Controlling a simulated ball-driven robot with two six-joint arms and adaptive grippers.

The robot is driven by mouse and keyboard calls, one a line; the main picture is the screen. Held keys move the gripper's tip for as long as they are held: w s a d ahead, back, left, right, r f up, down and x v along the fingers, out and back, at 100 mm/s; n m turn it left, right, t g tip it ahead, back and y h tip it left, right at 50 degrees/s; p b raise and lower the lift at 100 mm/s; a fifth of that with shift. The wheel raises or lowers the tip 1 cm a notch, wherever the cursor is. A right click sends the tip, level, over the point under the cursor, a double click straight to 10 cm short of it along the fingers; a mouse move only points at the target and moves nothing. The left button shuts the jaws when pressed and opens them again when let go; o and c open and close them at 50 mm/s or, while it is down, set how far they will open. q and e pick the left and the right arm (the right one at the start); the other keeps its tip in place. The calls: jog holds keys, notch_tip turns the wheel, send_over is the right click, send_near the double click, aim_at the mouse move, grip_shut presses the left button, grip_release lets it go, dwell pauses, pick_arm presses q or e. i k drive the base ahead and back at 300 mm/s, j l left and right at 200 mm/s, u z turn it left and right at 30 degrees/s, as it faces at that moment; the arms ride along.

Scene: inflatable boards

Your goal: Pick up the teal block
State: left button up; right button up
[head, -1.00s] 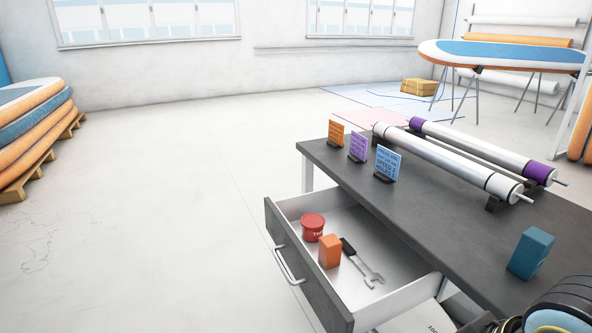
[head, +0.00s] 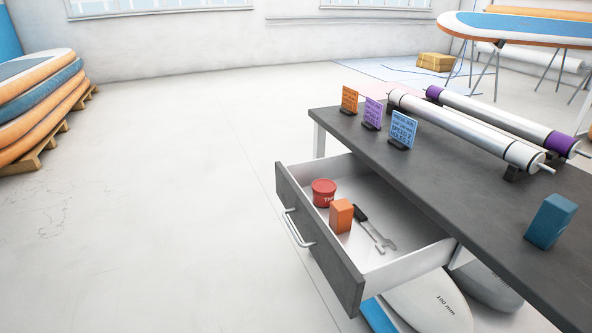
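The teal block (head: 550,221) stands upright on the dark grey tabletop (head: 455,183), near the right edge of the head view. Nothing touches it, and the tabletop around it is bare. Neither of my grippers shows in the head view, so I cannot see whether they are open or shut.
Rollers (head: 468,131) and small signs (head: 403,129) stand farther back. Boards (head: 430,303) lie under the table. Floor at left is clear.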

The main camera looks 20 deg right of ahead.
aim_at(556, 212)
jog(key=z, duration=1.95)
